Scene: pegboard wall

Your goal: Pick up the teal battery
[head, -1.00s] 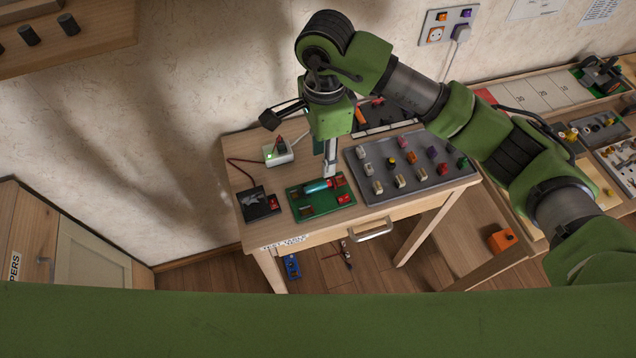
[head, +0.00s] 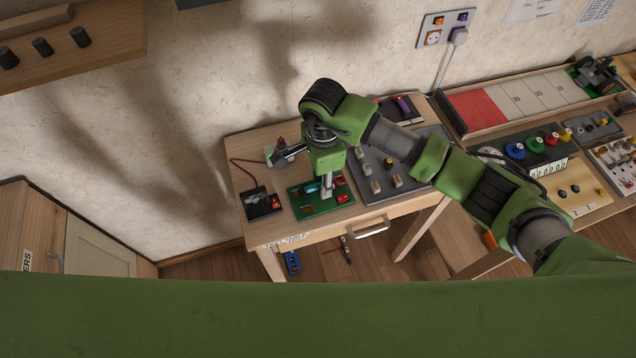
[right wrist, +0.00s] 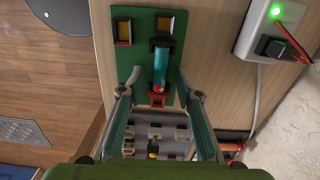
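The teal battery (right wrist: 160,68) lies in a holder on the green board (right wrist: 121,70), with a dark cap at one end and a red piece at the other. In the head view the battery (head: 312,188) shows only in part beside my right gripper (head: 327,188), which points down over the board (head: 335,204). In the right wrist view the right gripper's fingers (right wrist: 160,82) are spread apart, one on each side of the battery's line, with gaps between them and it. I cannot tell their exact height above it. My left gripper is not in view.
A grey tray (head: 412,196) with small blocks stands right of the green board. A black module (head: 262,205) is to its left. A white box with a green light (right wrist: 262,32) and wires stands behind. The table's front edge is close to the board.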

